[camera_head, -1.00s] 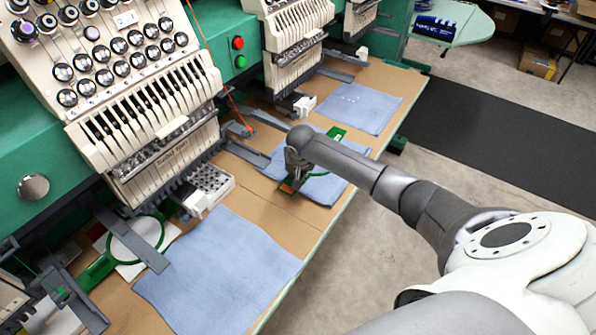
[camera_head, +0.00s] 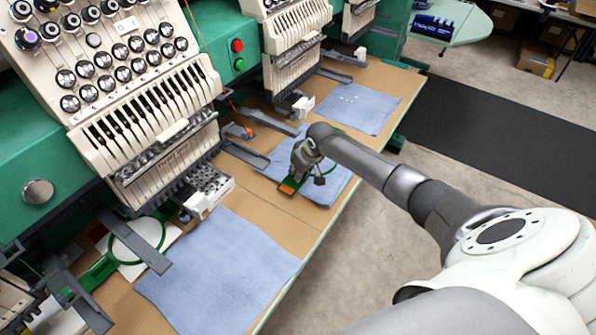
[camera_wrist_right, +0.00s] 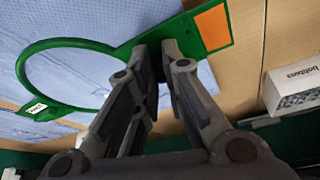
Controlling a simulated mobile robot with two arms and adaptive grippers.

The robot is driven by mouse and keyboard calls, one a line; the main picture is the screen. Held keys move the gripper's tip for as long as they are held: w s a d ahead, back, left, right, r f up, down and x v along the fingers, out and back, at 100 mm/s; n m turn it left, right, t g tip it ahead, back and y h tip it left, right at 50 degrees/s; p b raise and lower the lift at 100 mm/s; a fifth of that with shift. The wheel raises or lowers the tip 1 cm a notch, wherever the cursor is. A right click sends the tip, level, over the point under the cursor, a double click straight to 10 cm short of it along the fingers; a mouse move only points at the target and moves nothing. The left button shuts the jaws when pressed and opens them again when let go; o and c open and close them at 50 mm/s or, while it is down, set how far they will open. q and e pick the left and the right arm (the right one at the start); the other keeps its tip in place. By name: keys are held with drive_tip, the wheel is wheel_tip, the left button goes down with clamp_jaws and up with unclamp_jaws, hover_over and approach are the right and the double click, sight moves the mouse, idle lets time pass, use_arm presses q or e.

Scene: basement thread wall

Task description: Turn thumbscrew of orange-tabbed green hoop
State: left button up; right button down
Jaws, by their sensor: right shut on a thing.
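The orange-tabbed green hoop (camera_head: 333,171) lies on a folded blue cloth (camera_head: 325,189) on the tan table, partly hidden behind my right gripper (camera_head: 300,172). Its orange tab (camera_head: 289,187) shows at the near left in the head view. In the right wrist view the hoop's ring (camera_wrist_right: 22,72) is at the left and its orange tab (camera_wrist_right: 212,28) at the upper right. My right gripper (camera_wrist_right: 160,52) is shut between ring and tab, where the thumbscrew is hidden by its fingers. My left gripper is not in view.
Embroidery machine heads (camera_head: 150,110) stand along the table's left side, with grey arms reaching over it. Another green hoop (camera_head: 112,245) is at the lower left. Blue cloths lie nearer (camera_head: 215,275) and farther (camera_head: 358,107). A white bobbin box (camera_wrist_right: 292,88) shows in the right wrist view.

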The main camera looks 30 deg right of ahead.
drive_tip(key=shift+w+d+f+n+y+b, duration=0.15)
drive_tip(key=shift+n+y+b, duration=0.25)
drive_tip(key=shift+n, duration=0.5)
drive_tip(key=n+b, duration=0.2)
drive_tip(key=shift+d+n+g+y, duration=0.1)
drive_tip(key=shift+n+g+y, duration=0.2)
drive_tip(key=shift+n+y, duration=0.1)
drive_tip(key=n+b, duration=0.2)
drive_tip(key=n+g+y+b, duration=0.1)
drive_tip(key=n+b, duration=0.2)
drive_tip(key=shift+w+d+f+y+b, duration=0.1)
drive_tip(key=shift+w+d+y+b, duration=0.05)
drive_tip(key=shift+y+b, duration=0.15)
drive_tip(key=shift+r+n+g+y+b, duration=0.15)
drive_tip(key=shift+n+g+b, duration=0.15)
drive_tip(key=shift+n+b, duration=0.4)
drive_tip(key=shift+r+n+g+y+b, duration=0.15)
drive_tip(key=shift+n+g+b, duration=0.15)
drive_tip(key=shift+n+b, duration=0.35)
drive_tip(key=shift+f, duration=0.1)
drive_tip(key=c, duration=1.5)
unclamp_jaws()
